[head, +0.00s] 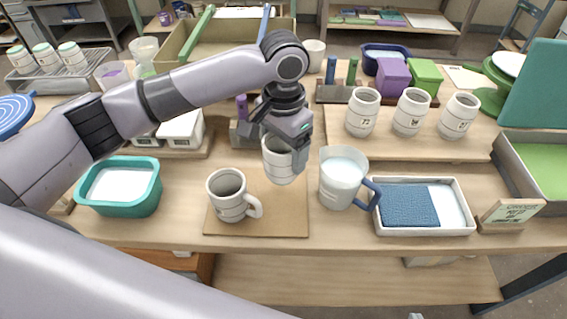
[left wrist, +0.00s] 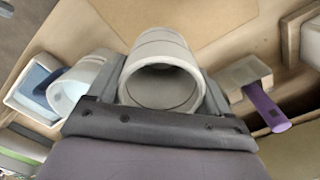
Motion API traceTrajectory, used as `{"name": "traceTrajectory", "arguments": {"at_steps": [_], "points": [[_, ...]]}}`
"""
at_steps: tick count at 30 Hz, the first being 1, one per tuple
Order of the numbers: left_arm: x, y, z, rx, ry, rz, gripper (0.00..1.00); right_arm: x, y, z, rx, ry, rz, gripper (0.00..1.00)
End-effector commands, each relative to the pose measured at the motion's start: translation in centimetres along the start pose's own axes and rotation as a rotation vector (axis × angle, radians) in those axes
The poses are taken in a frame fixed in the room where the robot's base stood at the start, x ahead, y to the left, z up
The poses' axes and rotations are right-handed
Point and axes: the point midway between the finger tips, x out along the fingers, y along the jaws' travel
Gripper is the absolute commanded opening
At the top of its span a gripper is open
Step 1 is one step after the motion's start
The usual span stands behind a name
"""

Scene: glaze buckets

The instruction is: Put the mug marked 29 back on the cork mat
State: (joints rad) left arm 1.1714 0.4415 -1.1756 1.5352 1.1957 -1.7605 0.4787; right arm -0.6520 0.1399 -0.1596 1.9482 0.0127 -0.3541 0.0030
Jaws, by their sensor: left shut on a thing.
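My left gripper (head: 285,148) is shut on a white, banded mug (head: 278,163), held upright over the back part of the cork mat (head: 283,218). In the left wrist view the held mug (left wrist: 160,55) sits between the fingers, its open mouth toward the camera. I cannot read a number on it, nor tell whether its base touches the mat. Another white mug (head: 228,197) with a handle stands at the mat's left front, close to the held one. The mat also shows in the left wrist view (left wrist: 190,18). My right gripper is not in view.
A pitcher (head: 338,182) with a blue handle stands just right of the mat. Right of it is a white tray (head: 455,229) with a blue pad. A teal tub (head: 120,200) is at left. Several numbered cups stand on a board behind. The mat's right front is bare.

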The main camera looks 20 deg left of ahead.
Motion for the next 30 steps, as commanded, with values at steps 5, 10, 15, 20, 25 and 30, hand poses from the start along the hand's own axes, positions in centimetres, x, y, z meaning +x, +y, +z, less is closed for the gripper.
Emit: {"name": "traceTrajectory", "arguments": {"at_steps": [5,10,15,20,25,30], "points": [[1.4,0.0,0.0,0.000,-0.001,0.001,0.37,0.0,0.0,0.0,0.000,0.001,0.000,0.00],[4.0,0.0,0.0,0.000,-0.001,0.000,0.37,0.1,0.0,0.1,0.000,0.002,0.000,0.00],[4.5,0.0,0.0,0.001,0.002,0.001,0.37,0.1,0.0,0.0,0.000,0.003,0.000,0.00],[4.5,0.0,0.0,0.001,0.001,0.001,0.37,0.1,0.0,-0.1,0.000,0.004,0.000,0.00],[4.7,0.0,0.0,0.000,0.000,0.001,1.00,0.1,0.0,-0.2,-0.001,0.004,0.000,0.00],[4.7,0.0,0.0,0.001,0.000,0.001,1.00,0.1,0.0,-0.2,-0.001,0.005,0.001,0.00]]}}
